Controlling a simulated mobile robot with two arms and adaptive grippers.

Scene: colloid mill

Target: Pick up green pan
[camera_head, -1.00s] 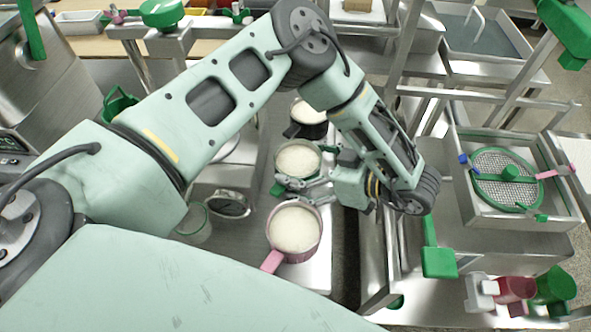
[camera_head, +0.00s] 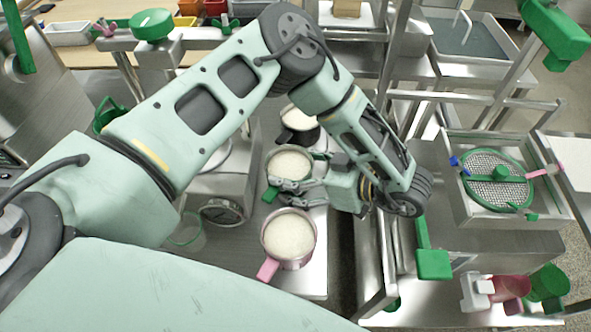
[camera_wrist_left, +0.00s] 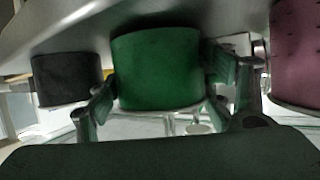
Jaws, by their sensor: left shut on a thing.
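The green pan (camera_head: 289,163), filled with pale white contents, stands in the middle of a row of three pans on a steel surface. Its green handle (camera_head: 270,194) points toward the front left. My left gripper (camera_head: 287,188) is shut on the green pan at its near side, by the handle. In the left wrist view, the green pan (camera_wrist_left: 157,68) fills the space between the fingers (camera_wrist_left: 158,105). The fingers partly hide its near side in the head view. My right gripper is not in view.
A pink pan (camera_head: 289,237) stands close in front of the green pan, and a black pan (camera_head: 299,132) close behind. A sieve tray (camera_head: 502,214) lies to the right. A steel frame rail (camera_head: 375,290) runs right of the pans.

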